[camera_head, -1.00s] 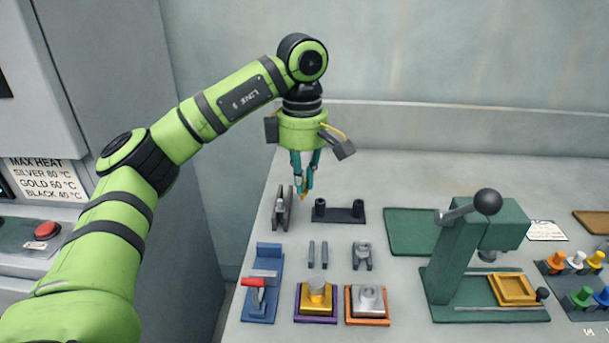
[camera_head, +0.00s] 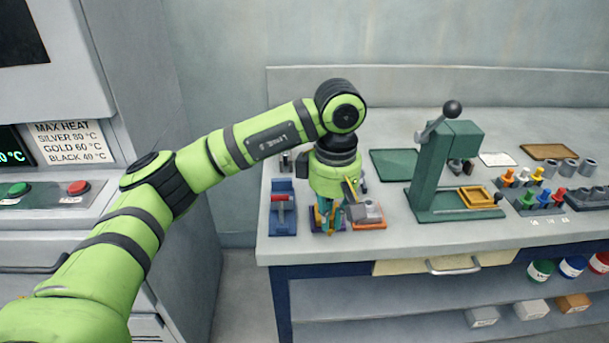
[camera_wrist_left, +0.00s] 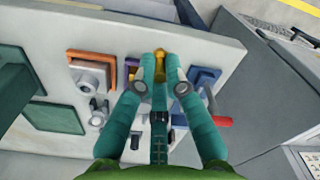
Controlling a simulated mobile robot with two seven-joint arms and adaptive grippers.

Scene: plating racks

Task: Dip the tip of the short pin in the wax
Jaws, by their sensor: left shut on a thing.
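My left gripper (camera_head: 328,226) points down over the gold pot on the purple base (camera_wrist_left: 131,65), at the front left of the bench. Its fingers are closed on the short pin, which they mostly hide; a gold part (camera_wrist_left: 160,66) shows between the fingertips in the left wrist view. I cannot tell whether the pin's tip touches the wax, or whether this gold is pin or pot. The silver pot (camera_head: 369,211) on its orange base (camera_wrist_left: 80,57) stands just right of the gripper. My right gripper is not in view.
A blue fixture with a red handle (camera_head: 283,212) stands close left of the gripper. A green press (camera_head: 432,172) with a yellow tray (camera_head: 477,197) is to the right, and coloured pegs (camera_head: 535,190) are beyond it. The bench's front edge is near.

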